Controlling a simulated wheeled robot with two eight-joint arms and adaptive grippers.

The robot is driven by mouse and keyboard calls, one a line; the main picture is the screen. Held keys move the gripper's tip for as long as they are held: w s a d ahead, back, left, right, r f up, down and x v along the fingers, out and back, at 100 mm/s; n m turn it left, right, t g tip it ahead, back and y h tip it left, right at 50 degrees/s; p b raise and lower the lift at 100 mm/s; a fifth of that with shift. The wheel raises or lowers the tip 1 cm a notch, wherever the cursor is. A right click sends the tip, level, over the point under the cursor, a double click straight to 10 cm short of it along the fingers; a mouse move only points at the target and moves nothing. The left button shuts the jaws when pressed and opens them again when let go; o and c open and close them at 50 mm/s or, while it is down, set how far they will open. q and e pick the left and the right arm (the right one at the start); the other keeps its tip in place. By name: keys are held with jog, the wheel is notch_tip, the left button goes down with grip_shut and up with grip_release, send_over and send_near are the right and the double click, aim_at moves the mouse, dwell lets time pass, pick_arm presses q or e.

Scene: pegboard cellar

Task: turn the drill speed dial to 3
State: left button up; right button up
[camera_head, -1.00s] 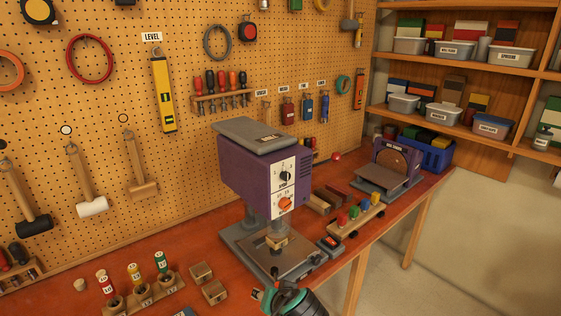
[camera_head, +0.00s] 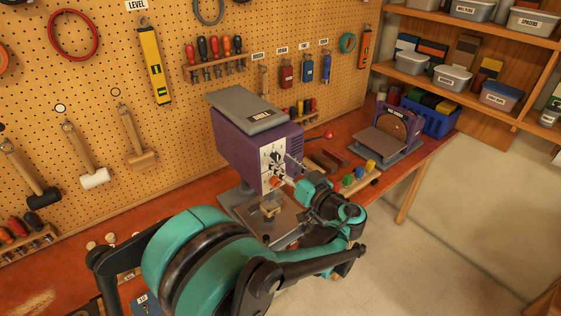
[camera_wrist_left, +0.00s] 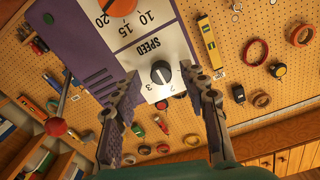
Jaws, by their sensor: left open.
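The purple drill press (camera_head: 238,140) stands on the bench with a white front panel. Its black speed dial (camera_wrist_left: 161,72) shows in the left wrist view, upside down, beside the word SPEED. A pale mark shows on the dial, but I cannot tell which number it points to. My left gripper (camera_wrist_left: 160,76) is open, with one finger on each side of the dial in that view; I see no clear contact. In the head view my left gripper (camera_head: 284,167) is at the panel and partly hides the dial. My right gripper is not in view.
An orange dial (camera_wrist_left: 118,5) sits beside the speed dial on the panel. A disc sander (camera_head: 392,132) and blue crate (camera_head: 432,120) stand farther along the bench. Colored pegs (camera_head: 359,173) lie close behind my left wrist. The floor at the right is clear.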

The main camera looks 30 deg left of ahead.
pick_arm(q)
jog(key=shift+w+a, duration=0.15)
jog(key=shift+a, duration=0.35)
grip_shut()
jog(key=shift+m, duration=0.3)
jog(key=m+b, duration=0.1)
jog(key=m, duration=0.9)
jog(key=shift+r+m, duration=0.15)
jog(key=shift+m, duration=0.25)
dwell(0.3)
